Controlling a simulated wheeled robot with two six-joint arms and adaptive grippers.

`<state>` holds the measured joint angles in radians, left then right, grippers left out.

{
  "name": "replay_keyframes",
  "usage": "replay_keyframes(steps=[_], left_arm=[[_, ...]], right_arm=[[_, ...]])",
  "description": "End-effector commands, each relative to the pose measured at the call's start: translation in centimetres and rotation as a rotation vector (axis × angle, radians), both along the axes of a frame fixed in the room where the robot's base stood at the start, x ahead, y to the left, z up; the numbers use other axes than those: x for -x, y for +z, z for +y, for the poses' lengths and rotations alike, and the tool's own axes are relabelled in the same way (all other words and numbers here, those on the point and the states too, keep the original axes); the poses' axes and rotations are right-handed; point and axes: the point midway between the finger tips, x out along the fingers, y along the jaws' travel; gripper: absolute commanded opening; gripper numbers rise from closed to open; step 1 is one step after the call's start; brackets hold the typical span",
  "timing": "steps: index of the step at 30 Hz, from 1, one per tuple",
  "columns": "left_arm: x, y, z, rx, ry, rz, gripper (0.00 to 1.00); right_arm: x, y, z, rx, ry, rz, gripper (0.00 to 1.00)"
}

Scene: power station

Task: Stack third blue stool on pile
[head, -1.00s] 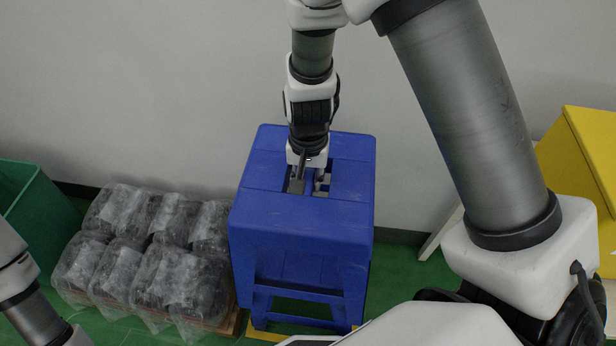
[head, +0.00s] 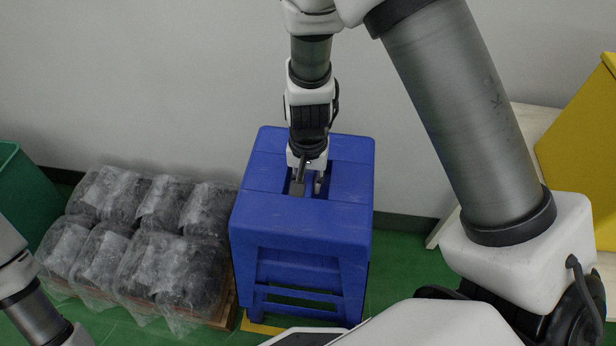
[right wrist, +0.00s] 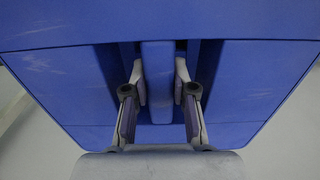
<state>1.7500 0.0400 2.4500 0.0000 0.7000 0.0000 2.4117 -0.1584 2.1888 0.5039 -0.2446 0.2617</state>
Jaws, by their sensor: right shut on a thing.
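A blue stool (head: 300,220) stands upright in the middle of the head view, with a recessed opening in its seat. My right gripper (head: 309,184) reaches down into that opening from above. In the right wrist view my right gripper (right wrist: 159,85) has one finger on each side of a central blue bar (right wrist: 157,65) of the stool and is shut on it. The fingertips are partly hidden by the seat. No separate pile of stools can be made out. Only part of my left arm shows at the lower left; its gripper is out of view.
Several dark items wrapped in clear plastic (head: 130,245) sit on a wooden pallet (head: 222,312) left of the stool, very close to it. A green bin (head: 25,200) is at the far left. A yellow object (head: 580,150) stands at the right. A grey wall is behind.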

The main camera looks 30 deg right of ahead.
Motion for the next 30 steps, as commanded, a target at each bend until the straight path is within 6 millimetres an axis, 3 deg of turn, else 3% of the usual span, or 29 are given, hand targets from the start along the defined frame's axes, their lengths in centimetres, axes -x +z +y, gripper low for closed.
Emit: replay_keyframes(steps=[1, 18, 30], left_arm=[[0.0, -1.1, 0.0, 0.000, 0.000, 0.000, 0.40], [0.0, -6.5, 0.0, 0.000, 0.000, 0.000, 0.40], [0.0, -7.1, 0.0, 0.000, 0.000, 0.000, 0.40]], right_arm=[[-0.1, -1.1, 0.0, 0.000, 0.000, -0.001, 0.00], [-0.1, -7.7, 0.0, -0.001, 0.000, -0.002, 0.00], [-0.1, -8.4, 0.0, -0.001, 0.000, -0.003, 0.00]])
